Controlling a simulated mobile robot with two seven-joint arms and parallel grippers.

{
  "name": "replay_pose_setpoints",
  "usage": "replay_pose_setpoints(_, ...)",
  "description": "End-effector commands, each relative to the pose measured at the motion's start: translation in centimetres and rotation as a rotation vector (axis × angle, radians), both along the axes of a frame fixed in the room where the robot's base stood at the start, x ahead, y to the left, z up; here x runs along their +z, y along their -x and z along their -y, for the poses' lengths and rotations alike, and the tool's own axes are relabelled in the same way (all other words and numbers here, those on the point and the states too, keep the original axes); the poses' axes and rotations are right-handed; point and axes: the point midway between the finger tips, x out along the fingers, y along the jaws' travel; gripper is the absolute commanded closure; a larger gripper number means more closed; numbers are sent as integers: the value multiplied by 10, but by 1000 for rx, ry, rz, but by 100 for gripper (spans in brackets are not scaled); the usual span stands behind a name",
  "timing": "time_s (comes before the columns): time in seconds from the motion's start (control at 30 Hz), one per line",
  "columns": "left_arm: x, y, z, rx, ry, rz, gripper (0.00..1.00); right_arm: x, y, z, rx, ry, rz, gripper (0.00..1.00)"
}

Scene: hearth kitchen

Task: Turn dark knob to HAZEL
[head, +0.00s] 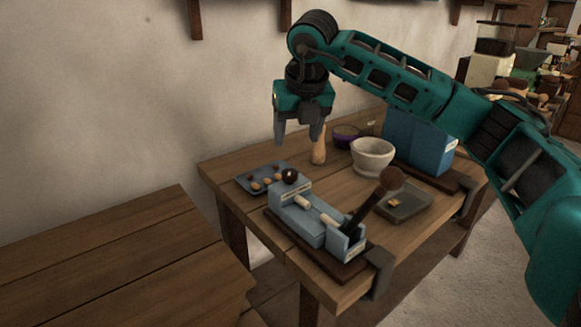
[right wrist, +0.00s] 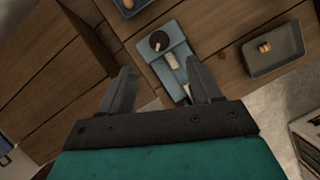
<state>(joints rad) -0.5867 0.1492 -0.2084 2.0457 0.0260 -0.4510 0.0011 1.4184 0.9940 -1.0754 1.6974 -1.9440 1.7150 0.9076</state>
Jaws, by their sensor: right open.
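The dark knob (head: 290,176) is round and sits at the far left end of a light blue device (head: 297,222) on the wooden table. It also shows in the right wrist view (right wrist: 158,41), where a small pale mark is on it. No HAZEL lettering is readable in either view. My right gripper (head: 298,140) is open and empty, and hangs above the table with its fingers pointing down, apart from the knob. In the right wrist view the knob lies beyond the two fingertips (right wrist: 160,70). My left gripper is not in view.
A blue tray with nuts (head: 246,182) lies close to the knob. A wooden pestle-like piece (head: 318,150), white mortar (head: 372,155), grey tray (head: 414,208) and blue box (head: 420,142) stand behind or right.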

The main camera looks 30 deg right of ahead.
Motion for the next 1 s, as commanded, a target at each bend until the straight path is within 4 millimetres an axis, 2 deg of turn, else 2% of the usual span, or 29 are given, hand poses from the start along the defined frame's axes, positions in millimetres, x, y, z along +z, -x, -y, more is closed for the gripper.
replay_pose_setpoints(0.3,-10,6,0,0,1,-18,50,-64,-23,7,3,-2,-6,37)
replay_pose_setpoints(0.5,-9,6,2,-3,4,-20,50,-92,-35,10,4,-2,-4,37)
replay_pose_setpoints(0.7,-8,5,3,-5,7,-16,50,-104,-40,12,5,-2,-3,37)
replay_pose_setpoints(1.0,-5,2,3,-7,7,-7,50,-105,-40,12,5,-3,-2,39)
